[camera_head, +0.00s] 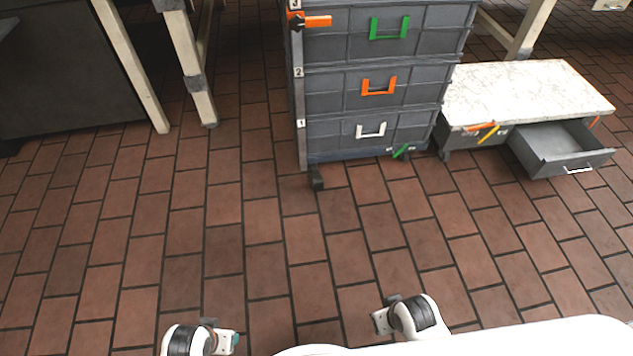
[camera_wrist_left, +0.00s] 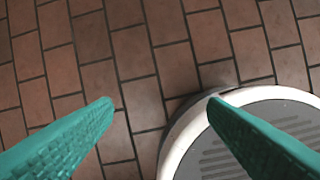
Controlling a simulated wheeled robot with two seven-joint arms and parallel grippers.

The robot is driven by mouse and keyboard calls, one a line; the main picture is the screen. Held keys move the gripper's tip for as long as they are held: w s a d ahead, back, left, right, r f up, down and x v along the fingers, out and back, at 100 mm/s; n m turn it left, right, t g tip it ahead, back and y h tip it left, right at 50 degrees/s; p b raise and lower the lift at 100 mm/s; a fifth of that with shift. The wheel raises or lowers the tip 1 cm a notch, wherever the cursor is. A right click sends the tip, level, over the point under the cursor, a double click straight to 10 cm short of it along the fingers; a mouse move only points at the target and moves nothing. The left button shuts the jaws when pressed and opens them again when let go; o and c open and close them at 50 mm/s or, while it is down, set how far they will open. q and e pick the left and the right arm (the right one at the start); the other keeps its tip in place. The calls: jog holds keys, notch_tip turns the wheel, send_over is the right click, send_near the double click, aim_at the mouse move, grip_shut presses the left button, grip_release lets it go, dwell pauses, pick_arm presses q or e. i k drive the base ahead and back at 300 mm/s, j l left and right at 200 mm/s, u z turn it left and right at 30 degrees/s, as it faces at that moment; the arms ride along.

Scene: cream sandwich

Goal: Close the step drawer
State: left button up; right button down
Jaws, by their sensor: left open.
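The step drawer (camera_head: 562,147) is a grey drawer with a pale handle (camera_head: 577,170). It is pulled out from the low step (camera_head: 530,90) with a white marbled top, at the right of the head view. The drawer looks empty. In the head view only my arm parts show low in the picture, both well short of the step. My left gripper (camera_wrist_left: 160,102) shows in the left wrist view with two green fingers wide apart and nothing between them. In the head view its green part (camera_head: 235,342) is barely visible. My right gripper's fingers cannot be made out.
A grey cabinet (camera_head: 375,60) with numbered drawers and green, orange and white handles stands left of the step, on casters. Table legs (camera_head: 190,70) stand behind at the left, beside a dark box-like unit (camera_head: 65,70). The brick-tiled floor (camera_head: 330,240) in front is clear.

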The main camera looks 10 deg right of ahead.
aim_at(554, 148)
jog(key=i+l, duration=0.1)
jog(key=l, duration=0.2)
jog(key=i+l, duration=0.15)
jog(key=l, duration=0.15)
jog(key=z, duration=0.5)
jog(key=l+z, duration=0.1)
jog(key=z, duration=0.35)
jog(key=i+z, duration=0.1)
jog(key=z, duration=0.9)
jog(key=i+u, duration=0.15)
jog(key=u, duration=0.2)
jog(key=i+l+u, duration=0.1)
jog(key=u, duration=0.25)
